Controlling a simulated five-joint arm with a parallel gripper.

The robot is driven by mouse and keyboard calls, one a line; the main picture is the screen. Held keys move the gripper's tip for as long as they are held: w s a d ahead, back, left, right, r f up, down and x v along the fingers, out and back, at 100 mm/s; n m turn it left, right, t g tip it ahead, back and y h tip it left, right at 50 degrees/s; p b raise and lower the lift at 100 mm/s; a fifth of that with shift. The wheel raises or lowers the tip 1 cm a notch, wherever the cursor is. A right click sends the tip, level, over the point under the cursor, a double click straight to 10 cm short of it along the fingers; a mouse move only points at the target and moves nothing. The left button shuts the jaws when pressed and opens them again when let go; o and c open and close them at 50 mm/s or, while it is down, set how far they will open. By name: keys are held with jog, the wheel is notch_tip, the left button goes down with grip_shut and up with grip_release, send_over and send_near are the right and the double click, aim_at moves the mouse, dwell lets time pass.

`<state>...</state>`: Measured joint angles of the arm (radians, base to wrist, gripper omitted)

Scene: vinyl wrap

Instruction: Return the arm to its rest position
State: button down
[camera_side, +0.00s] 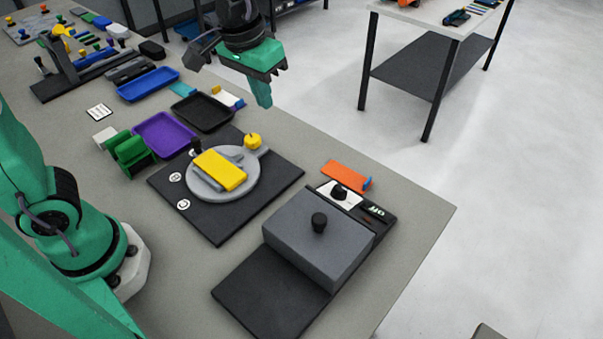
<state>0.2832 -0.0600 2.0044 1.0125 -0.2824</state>
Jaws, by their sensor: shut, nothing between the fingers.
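My gripper (262,92) hangs at the top middle of the side view, with its green fingers pointing down. It is shut and holds nothing. It is in the air, over or just past the far edge of the grey table as seen here, above and to the right of the black tray. My green arm base stands at the left on the near side of the table.
A grey round plate (253,181) with a yellow block (220,169) sits on a dark board (225,226). A grey box with a black knob (310,240) stands at front right. Blue (148,83), purple (164,134) and black trays (204,112) lie behind. The near right table corner is clear.

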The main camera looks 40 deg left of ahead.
jog(key=s+a+r+t, duration=0.1)
jog(key=s+a+t, duration=0.2)
jog(key=s+a, duration=0.7)
jog(key=s, duration=0.3)
jog(key=shift+s+a+y, duration=0.2)
jog(key=shift+y, duration=0.1)
jog(key=shift+r, duration=0.1)
